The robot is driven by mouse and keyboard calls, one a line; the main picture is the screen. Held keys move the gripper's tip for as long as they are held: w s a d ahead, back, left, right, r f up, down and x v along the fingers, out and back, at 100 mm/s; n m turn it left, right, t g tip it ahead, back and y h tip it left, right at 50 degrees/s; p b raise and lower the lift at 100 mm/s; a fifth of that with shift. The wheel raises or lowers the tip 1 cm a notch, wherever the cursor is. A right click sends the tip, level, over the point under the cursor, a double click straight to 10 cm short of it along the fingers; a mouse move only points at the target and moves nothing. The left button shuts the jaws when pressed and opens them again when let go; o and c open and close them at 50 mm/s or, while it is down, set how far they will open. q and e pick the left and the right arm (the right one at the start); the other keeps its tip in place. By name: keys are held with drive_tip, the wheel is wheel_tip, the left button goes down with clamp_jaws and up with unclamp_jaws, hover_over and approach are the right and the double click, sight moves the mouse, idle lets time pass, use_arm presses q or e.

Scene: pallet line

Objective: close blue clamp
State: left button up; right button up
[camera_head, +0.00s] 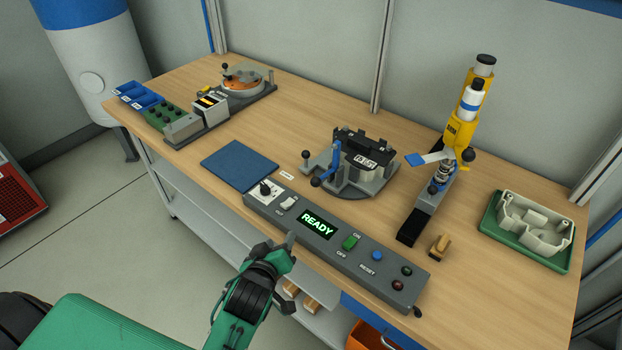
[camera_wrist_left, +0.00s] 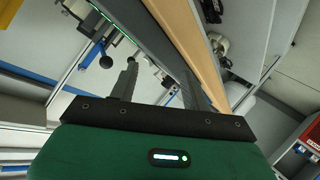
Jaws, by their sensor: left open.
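The blue clamp (camera_head: 335,163) is on the front left of a grey fixture (camera_head: 350,178) on the workbench. Its blue lever slants from an upright part down to a dark ball end at the front left. A black block with a white label sits in the fixture. My left gripper (camera_head: 289,241) is at the front edge of the control console, in front of and below the clamp and apart from it. In the left wrist view its two fingers (camera_wrist_left: 158,88) stand apart with nothing between them. My right gripper is out of view.
The console (camera_head: 345,240) with a lit READY display lies between my gripper and the fixture. A blue mat (camera_head: 239,165) is left of the fixture. A yellow press (camera_head: 459,130) and a green tray (camera_head: 487,222) stand to the right. A rotary station (camera_head: 243,85) is at the back left.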

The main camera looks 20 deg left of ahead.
use_arm(q)
drive_tip(key=w+d+r+n+t, duration=0.1)
drive_tip(key=w, duration=0.1)
drive_tip(key=w+d+r+n+t, duration=0.1)
drive_tip(key=w+r+t, duration=0.1)
drive_tip(key=w+d+r+n+t+h, duration=0.1)
drive_tip(key=w, duration=0.1)
drive_tip(key=shift+d+r+t, duration=0.3)
drive_tip(key=shift+d+r, duration=0.05)
drive_tip(key=shift+r, duration=0.05)
drive_tip(key=w+p, duration=0.3)
drive_tip(key=w, duration=1)
drive_tip(key=shift+w, duration=0.3)
drive_tip(key=shift+a, duration=0.1)
drive_tip(key=shift+c, duration=0.2)
clamp_jaws()
